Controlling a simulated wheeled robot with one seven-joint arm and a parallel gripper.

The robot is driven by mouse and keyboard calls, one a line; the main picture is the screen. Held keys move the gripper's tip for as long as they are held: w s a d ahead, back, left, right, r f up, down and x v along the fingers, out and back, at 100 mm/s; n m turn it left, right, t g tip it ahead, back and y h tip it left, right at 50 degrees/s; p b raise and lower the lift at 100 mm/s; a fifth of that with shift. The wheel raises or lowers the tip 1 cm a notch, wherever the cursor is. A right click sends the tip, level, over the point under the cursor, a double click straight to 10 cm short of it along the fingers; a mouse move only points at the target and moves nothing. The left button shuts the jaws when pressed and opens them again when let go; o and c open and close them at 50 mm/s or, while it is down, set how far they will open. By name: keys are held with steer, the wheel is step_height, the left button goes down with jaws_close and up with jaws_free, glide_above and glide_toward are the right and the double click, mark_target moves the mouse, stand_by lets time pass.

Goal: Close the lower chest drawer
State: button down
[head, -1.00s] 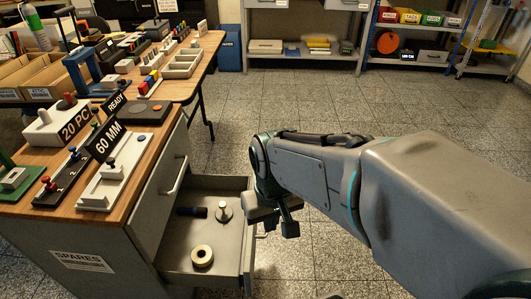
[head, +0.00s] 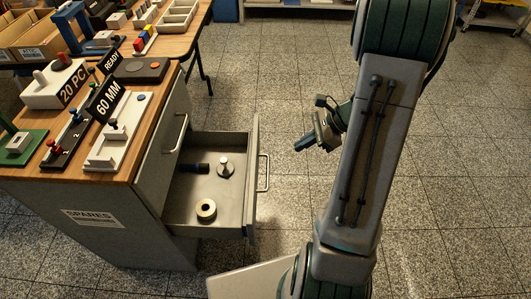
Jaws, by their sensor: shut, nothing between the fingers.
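The lower chest drawer (head: 184,222) is pulled out to the right from the grey chest (head: 110,243). Its bar handle (head: 265,172) is on the outer side of the drawer front (head: 252,195). The upper drawer (head: 165,150) looks shut. My gripper (head: 303,143) is to the right of the drawer handle, apart from it, with its fingers shut and pointing left toward the drawer. Part of the wrist is hidden behind my forearm.
The wooden chest top (head: 135,180) carries fixtures and signs, including a white fixture (head: 118,133). A workbench (head: 190,43) with bins and blocks stands behind. Tiled floor (head: 450,190) is open to the right of the drawer.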

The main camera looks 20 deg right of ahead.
steer(key=shift+m, duration=0.4)
steer(key=shift+w+a+r+b+x, duration=0.25)
steer(key=shift+b+x, duration=0.6)
steer(key=shift+x, duration=1.25)
steer(key=shift+w+a+r+b+x, duration=0.25)
steer(key=shift+b+x, duration=0.6)
steer(key=shift+x, duration=1.25)
steer(key=shift+w+a+r+b+x, duration=0.25)
steer(key=shift+b+x, duration=0.6)
steer(key=shift+x, duration=1.3)
